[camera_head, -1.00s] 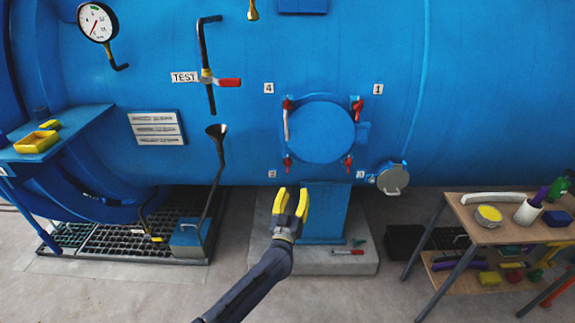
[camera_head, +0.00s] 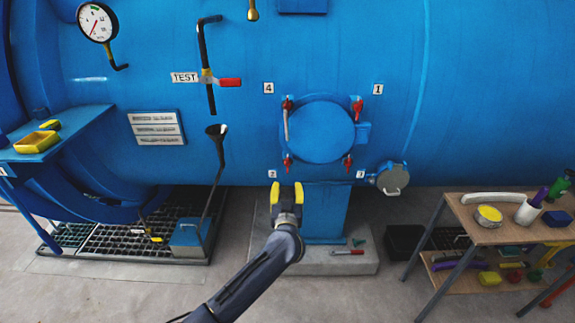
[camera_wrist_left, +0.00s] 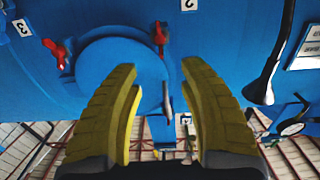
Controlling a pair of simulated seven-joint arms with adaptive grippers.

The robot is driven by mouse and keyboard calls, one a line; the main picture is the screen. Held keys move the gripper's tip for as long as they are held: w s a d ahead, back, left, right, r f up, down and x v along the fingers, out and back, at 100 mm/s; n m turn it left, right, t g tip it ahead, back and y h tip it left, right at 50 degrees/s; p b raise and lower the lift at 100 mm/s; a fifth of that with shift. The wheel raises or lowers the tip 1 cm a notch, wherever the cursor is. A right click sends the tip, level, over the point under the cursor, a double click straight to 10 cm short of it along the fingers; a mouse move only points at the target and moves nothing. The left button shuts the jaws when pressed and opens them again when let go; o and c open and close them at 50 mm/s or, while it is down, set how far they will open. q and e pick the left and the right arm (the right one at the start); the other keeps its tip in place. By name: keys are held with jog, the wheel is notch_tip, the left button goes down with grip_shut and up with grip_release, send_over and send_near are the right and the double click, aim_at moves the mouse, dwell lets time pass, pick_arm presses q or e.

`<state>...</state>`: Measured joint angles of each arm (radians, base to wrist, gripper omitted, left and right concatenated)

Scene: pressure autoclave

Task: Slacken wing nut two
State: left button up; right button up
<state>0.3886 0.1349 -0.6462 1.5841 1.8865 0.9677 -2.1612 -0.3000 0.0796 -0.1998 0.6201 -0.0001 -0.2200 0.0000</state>
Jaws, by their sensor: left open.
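A round blue hatch cover (camera_head: 320,132) sits on the blue vessel, with red wing nuts around its rim. Wing nut two (camera_head: 287,162) is the lower left one, beside its small number plate (camera_head: 272,174). It also shows as a red nut near the top middle of the left wrist view (camera_wrist_left: 160,36). My left gripper (camera_head: 286,187) is open, its yellow fingers pointing up, just below wing nut two in the head view. In the left wrist view the open fingers (camera_wrist_left: 160,72) stand apart with nothing between them. My right gripper is out of view.
The other wing nuts are lower right (camera_head: 348,162), upper right (camera_head: 357,107) and upper left (camera_head: 287,104). A grey round flange (camera_head: 393,180) sits right of the hatch. A blue pedestal (camera_head: 325,214) stands below, and a tool table (camera_head: 470,206) is at right.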

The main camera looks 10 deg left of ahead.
aim_at(287, 164)
pick_arm(q)
jog(key=w, duration=0.4)
jog(key=w+a, duration=0.1)
jog(key=w, duration=0.4)
jog(key=w+a, duration=0.1)
jog(key=w, duration=0.4)
jog(key=shift+w, duration=0.15)
jog(key=shift+c, duration=0.5)
grip_shut()
